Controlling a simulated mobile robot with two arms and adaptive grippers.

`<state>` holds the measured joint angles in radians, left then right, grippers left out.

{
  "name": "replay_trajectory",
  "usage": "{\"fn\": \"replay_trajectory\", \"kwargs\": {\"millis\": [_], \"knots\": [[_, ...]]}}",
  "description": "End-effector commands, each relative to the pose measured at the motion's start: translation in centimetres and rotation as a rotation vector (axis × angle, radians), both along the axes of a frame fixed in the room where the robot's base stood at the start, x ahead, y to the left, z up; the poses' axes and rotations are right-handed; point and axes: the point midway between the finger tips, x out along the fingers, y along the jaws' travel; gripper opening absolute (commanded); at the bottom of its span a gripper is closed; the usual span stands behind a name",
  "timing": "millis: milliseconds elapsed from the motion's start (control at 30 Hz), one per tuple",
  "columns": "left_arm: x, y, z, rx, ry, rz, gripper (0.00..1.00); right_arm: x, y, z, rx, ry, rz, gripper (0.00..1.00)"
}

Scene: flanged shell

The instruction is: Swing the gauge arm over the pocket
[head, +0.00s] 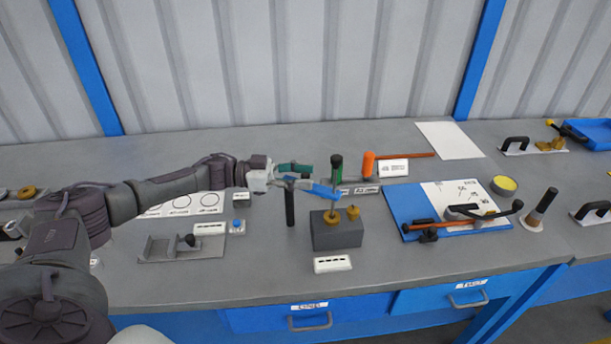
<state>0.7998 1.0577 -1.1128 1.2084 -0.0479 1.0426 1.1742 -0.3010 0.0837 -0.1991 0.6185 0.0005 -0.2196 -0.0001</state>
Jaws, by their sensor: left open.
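My left gripper (304,182) reaches in from the left, low over the bench, and is open. A blue bar-like piece (322,191) shows at its fingertips; I cannot tell whether it is the gauge arm or whether they touch. A dark upright post (290,208) stands just below the gripper. To its right is a dark grey block (337,234) with two brass parts, one of them a knob (353,212). A pocket is not clearly visible. My right gripper is out of view.
A blue board (400,203) with paper and a red-orange bar lies to the right. A metal fixture (165,248) and white labels lie left. The bench front is mostly clear.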

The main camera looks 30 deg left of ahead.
Motion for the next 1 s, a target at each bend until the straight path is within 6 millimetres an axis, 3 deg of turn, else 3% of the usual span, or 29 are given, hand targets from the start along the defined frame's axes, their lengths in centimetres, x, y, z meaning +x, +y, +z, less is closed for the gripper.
{"fn": "replay_trajectory", "kwargs": {"millis": [300,500,700,1000], "knots": [[-2.9,6.0,-0.1,0.003,0.003,0.004,0.46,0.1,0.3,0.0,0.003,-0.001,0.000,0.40],[-4.3,8.9,-0.1,0.003,0.001,0.002,0.46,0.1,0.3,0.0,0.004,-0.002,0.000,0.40],[-4.9,10.1,0.0,0.001,0.000,0.000,0.46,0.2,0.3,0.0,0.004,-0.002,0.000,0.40],[-5.0,10.1,0.0,0.001,0.000,0.000,0.46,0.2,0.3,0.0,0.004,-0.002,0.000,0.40]]}}
